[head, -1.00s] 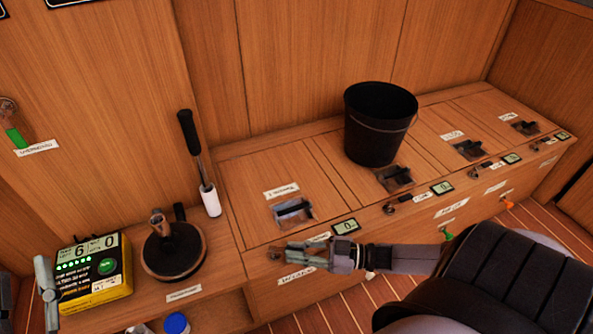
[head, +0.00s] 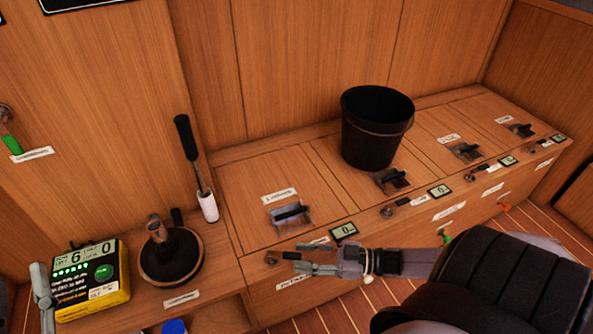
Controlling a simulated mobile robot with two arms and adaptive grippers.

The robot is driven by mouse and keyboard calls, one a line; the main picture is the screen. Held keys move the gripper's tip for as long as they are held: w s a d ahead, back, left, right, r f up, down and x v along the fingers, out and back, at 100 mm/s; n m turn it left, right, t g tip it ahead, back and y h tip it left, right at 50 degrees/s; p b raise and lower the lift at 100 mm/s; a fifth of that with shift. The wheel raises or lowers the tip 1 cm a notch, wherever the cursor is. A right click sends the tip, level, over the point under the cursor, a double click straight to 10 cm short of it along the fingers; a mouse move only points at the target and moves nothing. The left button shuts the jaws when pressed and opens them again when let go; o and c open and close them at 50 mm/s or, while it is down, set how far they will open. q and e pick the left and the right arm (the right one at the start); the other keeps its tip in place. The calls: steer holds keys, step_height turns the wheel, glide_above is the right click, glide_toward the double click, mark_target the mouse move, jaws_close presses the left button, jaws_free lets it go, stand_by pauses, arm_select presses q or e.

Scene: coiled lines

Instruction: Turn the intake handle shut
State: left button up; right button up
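A small lever handle (head: 290,255) with a round metal pivot is on the bench front at its near left end, pointing right. My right gripper (head: 304,258) comes in from the right at this handle, its two fingers spread apart. The handle's tip is at the fingertips; I cannot tell whether they touch it. Another lever with a green grip (head: 12,145) is on the wall at the far left. The labels are too blurred to tell which one is the intake handle. My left gripper is not in view.
A black bucket (head: 376,128) stands on the bench. Several similar levers and small displays line the bench front to the right. On the left are a yellow meter box (head: 92,280), a round black base (head: 171,256), a black-handled brush (head: 194,160) and a grey metal piece (head: 42,290).

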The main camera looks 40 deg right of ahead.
steer(key=v, duration=0.9)
steer(key=shift+s+d, duration=0.15)
